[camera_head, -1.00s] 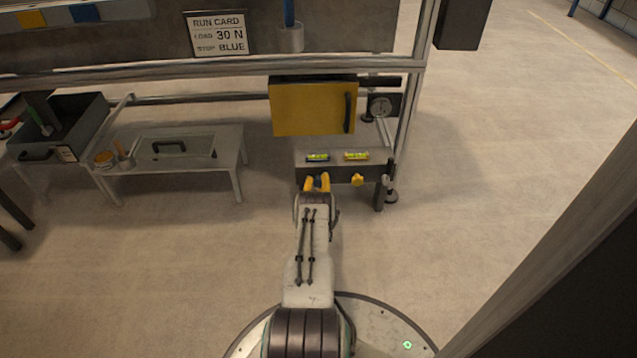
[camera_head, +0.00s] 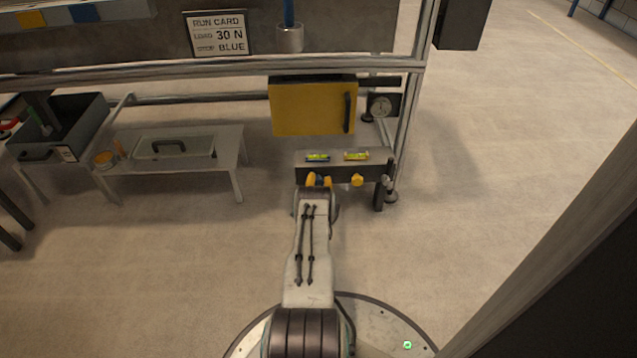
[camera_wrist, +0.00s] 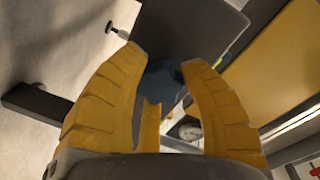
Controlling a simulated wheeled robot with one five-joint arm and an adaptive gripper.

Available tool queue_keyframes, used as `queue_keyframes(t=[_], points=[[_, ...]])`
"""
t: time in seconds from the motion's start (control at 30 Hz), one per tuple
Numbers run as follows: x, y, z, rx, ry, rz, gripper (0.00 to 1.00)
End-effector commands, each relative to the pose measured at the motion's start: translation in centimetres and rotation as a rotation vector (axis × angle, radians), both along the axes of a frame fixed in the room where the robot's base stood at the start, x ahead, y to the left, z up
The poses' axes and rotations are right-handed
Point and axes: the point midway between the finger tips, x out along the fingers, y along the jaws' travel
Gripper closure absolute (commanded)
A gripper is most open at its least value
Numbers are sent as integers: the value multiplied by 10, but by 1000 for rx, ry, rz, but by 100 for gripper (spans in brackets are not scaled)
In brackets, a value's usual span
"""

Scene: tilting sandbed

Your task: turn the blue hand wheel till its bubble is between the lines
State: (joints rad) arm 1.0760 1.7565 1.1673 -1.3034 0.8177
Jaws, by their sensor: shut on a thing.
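The blue hand wheel shows as a dark blue shape (camera_wrist: 165,80) between the fingers in the wrist view. In the head view it is hidden behind my gripper (camera_head: 319,181). My gripper, with yellow fingers, is shut on the wheel at the front of the grey bench, below the left level. The left level (camera_head: 317,157) has a blue body and a yellow-green vial. Its bubble is too small to place against the lines. The right level (camera_head: 356,156) has a yellow body, with a yellow hand wheel (camera_head: 357,181) below it.
A yellow door (camera_head: 310,108) with a dark handle hangs above and behind the levels. A run card (camera_head: 217,34) reads 30 N and BLUE. A low table (camera_head: 200,172) stands left. The floor at right is clear.

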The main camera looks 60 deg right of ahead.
Motion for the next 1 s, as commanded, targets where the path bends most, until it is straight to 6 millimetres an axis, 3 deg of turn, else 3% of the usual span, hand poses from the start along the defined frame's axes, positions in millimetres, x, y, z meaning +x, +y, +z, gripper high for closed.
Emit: queue_keyframes(t=[0.63, 0.67, 0.9, 1.0], points=[[3, 0, 1, 24, -44, 1, 92], [3, 0, 2, 24, -44, 1, 56], [2, 0, 1, 26, -43, 0, 35], [1, 0, 1, 26, -43, 0, 33]])
